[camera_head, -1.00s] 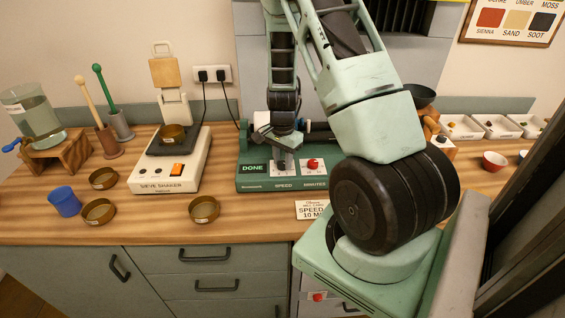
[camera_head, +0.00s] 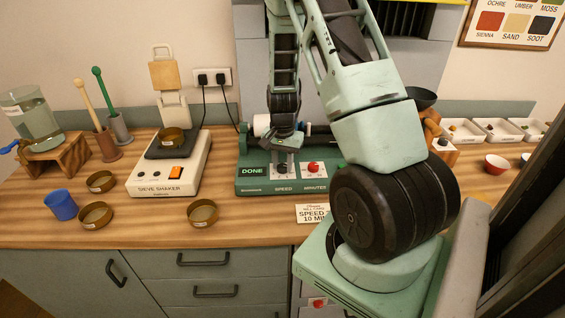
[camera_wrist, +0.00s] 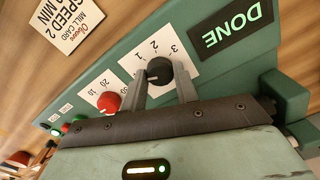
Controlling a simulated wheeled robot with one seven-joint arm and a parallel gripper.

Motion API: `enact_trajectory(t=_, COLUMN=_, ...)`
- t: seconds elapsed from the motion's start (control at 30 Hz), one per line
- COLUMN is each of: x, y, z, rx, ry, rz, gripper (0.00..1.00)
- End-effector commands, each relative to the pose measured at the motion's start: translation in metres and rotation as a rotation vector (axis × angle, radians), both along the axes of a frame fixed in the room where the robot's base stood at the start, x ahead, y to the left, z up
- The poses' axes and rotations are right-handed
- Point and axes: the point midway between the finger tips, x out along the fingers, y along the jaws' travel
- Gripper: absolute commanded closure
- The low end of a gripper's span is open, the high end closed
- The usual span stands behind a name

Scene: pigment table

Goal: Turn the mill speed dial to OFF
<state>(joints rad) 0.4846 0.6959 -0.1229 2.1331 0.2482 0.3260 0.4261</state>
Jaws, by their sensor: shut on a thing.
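The green mill panel (camera_head: 250,187) carries a lit DONE display (camera_head: 252,171) and a black speed dial (camera_wrist: 159,70) on a white scale with 1, 2 and 3 visible. My gripper (camera_wrist: 161,80) is shut on the speed dial, with one finger on each side of it in the wrist view. In the head view, my gripper (camera_head: 283,165) comes down over the dial from above. I cannot clearly read the dial's pointer, and the OFF mark is not legible.
The red minutes dial (camera_wrist: 108,102) sits close beside my fingers. A mill card (camera_wrist: 72,25) reading speed 2, 10 min lies before the panel. The sieve shaker (camera_head: 170,180) stands to the left, with several round sieves and a blue cup (camera_head: 61,205) nearby.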

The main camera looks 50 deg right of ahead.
Motion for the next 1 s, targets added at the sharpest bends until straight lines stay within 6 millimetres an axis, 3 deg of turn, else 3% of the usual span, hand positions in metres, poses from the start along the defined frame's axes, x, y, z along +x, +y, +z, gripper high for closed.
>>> enact_trajectory(t=0.1, x=0.001, y=0.000, z=0.000, rx=-0.001, ry=-0.001, rz=0.002, gripper=0.93)
enact_trajectory(t=0.13, x=0.001, y=0.000, z=0.000, rx=-0.001, ry=-0.001, rz=0.001, gripper=0.62)
enact_trajectory(t=0.2, x=0.001, y=0.000, z=0.000, rx=-0.001, ry=-0.001, rz=0.001, gripper=0.49)
enact_trajectory(t=0.47, x=0.000, y=0.000, z=0.001, rx=-0.001, ry=-0.001, rz=0.000, gripper=0.49)
enact_trajectory(t=0.63, x=0.001, y=0.000, z=0.012, rx=-0.003, ry=-0.004, rz=0.000, gripper=0.49)
enact_trajectory(t=0.77, x=0.002, y=0.000, z=0.034, rx=-0.004, ry=-0.007, rz=0.000, gripper=0.49)
enact_trajectory(t=1.0, x=0.002, y=0.000, z=0.091, rx=-0.004, ry=-0.007, rz=0.002, gripper=0.49)
